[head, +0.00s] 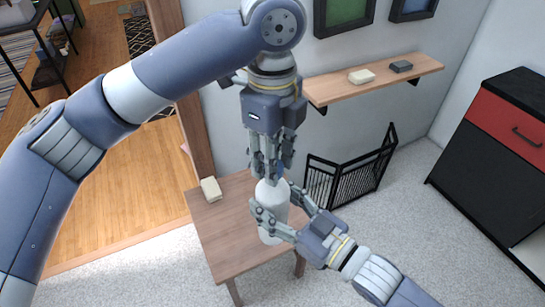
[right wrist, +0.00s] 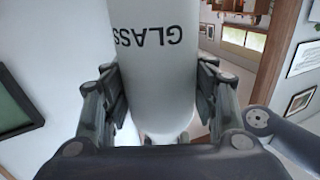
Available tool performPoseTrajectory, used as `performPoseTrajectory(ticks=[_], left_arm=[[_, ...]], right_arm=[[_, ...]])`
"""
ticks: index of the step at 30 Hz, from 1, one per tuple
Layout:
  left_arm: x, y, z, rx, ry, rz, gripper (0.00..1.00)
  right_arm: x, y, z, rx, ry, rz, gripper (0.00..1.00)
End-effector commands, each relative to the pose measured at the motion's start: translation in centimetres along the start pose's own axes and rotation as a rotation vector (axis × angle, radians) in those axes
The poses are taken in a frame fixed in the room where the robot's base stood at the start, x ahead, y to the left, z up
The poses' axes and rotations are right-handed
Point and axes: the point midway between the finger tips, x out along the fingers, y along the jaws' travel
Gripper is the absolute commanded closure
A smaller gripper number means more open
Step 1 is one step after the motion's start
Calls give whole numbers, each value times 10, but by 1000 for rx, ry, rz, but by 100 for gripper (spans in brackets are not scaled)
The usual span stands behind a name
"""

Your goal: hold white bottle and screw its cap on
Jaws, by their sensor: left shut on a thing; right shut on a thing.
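The white bottle (head: 270,224) stands roughly upright over the small wooden table in the head view. Its lettering "GLASS" appears upside down on the bottle in the right wrist view (right wrist: 152,60). My right gripper (head: 276,208) is shut on the bottle's body, with one finger on each side; both fingers also show in the right wrist view (right wrist: 160,100). My left gripper (head: 270,172) points down right above the bottle and is shut on the blue cap (head: 282,168), which its fingers mostly hide. I cannot tell whether the cap touches the bottle's neck.
The wooden table (head: 217,225) has a cream block (head: 211,189) at its left corner. A wall shelf (head: 385,80) with two small blocks is behind, to the right. A black folding screen (head: 350,175) stands by the wall. A red and black cabinet (head: 500,140) is at right.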

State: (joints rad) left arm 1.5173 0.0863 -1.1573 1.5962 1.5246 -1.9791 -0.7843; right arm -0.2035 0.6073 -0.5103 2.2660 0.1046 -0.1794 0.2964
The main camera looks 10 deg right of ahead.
Motion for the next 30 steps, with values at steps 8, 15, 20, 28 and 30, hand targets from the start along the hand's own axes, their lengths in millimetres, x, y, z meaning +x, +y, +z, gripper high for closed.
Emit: performPoseTrajectory(ticks=[8, 15, 20, 28, 30], left_arm=[[0, -1, 1, 445, -2, -2, 77], [0, -1, 1, 834, -2, 0, 77], [0, -2, 1, 1095, -2, 1, 77], [0, -2, 1, 1535, -2, 2, 77], [0, -2, 1, 1649, -2, 2, 77]], right_arm=[[0, -1, 0, 0, 1, -1, 100], [0, -1, 0, -1, 1, -2, 100], [0, -1, 0, -1, 1, -2, 100], [0, -1, 0, -1, 1, -2, 100], [0, -1, 0, -1, 1, -2, 100]])
